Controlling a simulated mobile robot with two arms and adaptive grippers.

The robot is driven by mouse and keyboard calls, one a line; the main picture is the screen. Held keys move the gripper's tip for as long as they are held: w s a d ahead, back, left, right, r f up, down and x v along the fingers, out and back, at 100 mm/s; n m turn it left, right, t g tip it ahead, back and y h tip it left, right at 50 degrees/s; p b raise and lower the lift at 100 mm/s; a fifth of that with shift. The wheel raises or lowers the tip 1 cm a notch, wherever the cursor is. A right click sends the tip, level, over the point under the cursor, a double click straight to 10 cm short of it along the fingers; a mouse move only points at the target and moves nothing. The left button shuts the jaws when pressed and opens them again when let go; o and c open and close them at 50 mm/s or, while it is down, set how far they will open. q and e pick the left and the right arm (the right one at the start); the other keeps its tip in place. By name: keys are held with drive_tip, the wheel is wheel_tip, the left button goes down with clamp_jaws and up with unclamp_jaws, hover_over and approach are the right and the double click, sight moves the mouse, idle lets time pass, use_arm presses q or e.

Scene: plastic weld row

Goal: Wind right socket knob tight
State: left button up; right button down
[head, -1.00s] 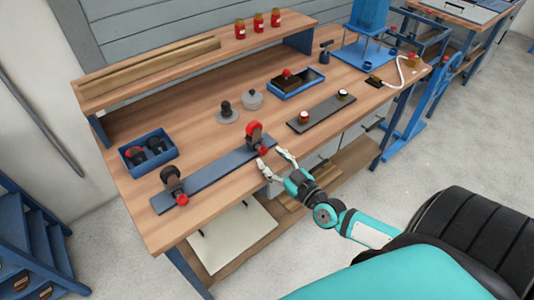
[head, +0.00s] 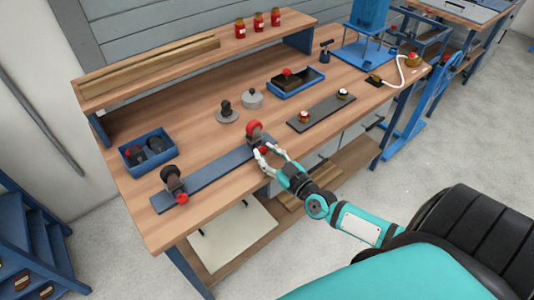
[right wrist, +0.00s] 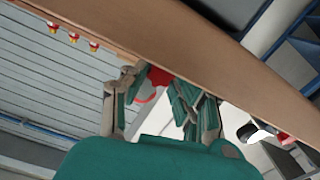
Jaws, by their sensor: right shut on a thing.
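A dark blue rail (head: 214,175) lies along the front of the workbench with a socket at each end. The right socket (head: 254,133) is a dark holder with a red ring on top. Its red knob (head: 264,150) faces the bench's front edge. My right gripper (head: 269,153) is shut on this knob from the front. In the right wrist view the red knob (right wrist: 158,76) shows between the fingers, partly hidden by them. The left socket (head: 171,179) has its own red knob (head: 183,198). My left gripper is not in view.
A blue bin (head: 148,151) with dark round parts stands at the left. A dark plate (head: 322,111) with two small knobs lies to the right of the rail. A blue tray (head: 295,85) sits behind.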

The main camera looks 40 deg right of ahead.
drive_tip(key=shift+m, duration=0.3)
drive_tip(key=m, duration=0.3)
drive_tip(key=shift+m+p, duration=0.3)
drive_tip(key=m, duration=0.5)
drive_tip(key=shift+d+m, duration=0.1)
drive_tip(key=shift+m, duration=0.2)
idle(0.4)
drive_tip(key=c, duration=1)
unclamp_jaws()
drive_tip(key=shift+c, duration=0.2)
